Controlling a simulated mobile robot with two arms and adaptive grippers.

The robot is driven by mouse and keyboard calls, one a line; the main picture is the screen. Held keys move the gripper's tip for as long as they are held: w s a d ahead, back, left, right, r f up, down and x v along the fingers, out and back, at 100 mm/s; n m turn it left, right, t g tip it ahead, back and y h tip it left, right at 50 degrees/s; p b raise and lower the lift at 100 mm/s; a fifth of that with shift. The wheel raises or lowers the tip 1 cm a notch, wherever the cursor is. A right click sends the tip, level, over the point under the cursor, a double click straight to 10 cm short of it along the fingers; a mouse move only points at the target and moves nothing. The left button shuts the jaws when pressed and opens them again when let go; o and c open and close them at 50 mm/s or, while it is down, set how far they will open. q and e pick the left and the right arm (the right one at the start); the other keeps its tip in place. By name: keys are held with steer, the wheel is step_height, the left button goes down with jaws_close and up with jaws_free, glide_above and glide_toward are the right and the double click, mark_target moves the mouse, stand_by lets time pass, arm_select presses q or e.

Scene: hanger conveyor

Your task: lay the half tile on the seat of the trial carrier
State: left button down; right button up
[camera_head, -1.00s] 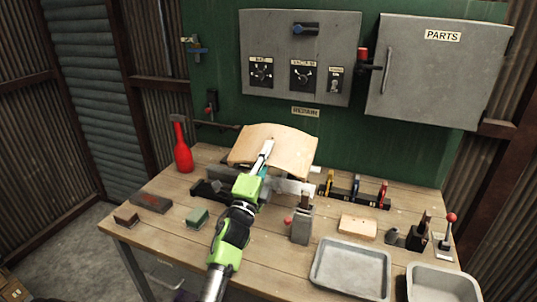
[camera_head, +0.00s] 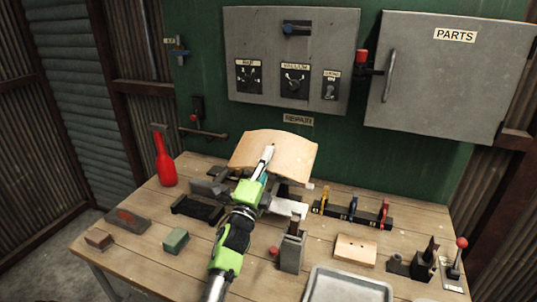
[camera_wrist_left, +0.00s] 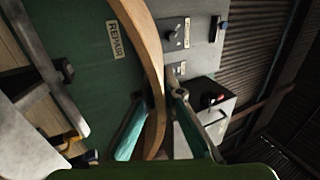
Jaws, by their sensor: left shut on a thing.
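The half tile, a curved tan panel (camera_head: 275,150), is held over the back of the bench in the head view. My left gripper (camera_head: 266,157) is shut on its near edge. In the left wrist view the tile (camera_wrist_left: 148,45) shows edge-on as a curved band between the two fingers (camera_wrist_left: 160,118). Below and behind the gripper is a dark metal fixture with a pale plate (camera_head: 289,208), perhaps the trial carrier. The tile and my arm hide much of it, so its seat is not clear, nor whether the tile touches it. My right gripper is not in view.
A red bottle (camera_head: 165,160) stands at the back left. Coloured clamps on a black rack (camera_head: 352,213), a tan block with holes (camera_head: 355,249) and a metal tray (camera_head: 348,285) lie to the right. A green block (camera_head: 175,240) lies front left. Grey cabinets hang behind.

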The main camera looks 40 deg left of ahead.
mark_target(267, 169)
arm_select(q)
steer(key=shift+s+d+f+b, duration=0.1)
steer(key=shift+s+f+b, duration=0.2)
steer(key=shift+f+b, duration=0.1)
steer(key=shift+s+f, duration=0.25)
step_height(267, 169, down, 2)
steer(key=shift+w+b, duration=0.1)
steer(key=shift+b, duration=0.6)
steer(key=shift+w+f, duration=0.25)
steer(key=shift+f, duration=0.15)
steer(key=f+b, duration=0.1)
steer(key=w+f+b, duration=0.1)
steer(key=f+b, duration=0.2)
steer(key=shift+w+a+f+b, duration=0.2)
steer(key=shift+w+a+b, duration=0.1)
steer(key=shift+b, duration=0.1)
steer(key=shift+w+f+b, duration=0.1)
steer(key=shift+f+b, duration=0.75)
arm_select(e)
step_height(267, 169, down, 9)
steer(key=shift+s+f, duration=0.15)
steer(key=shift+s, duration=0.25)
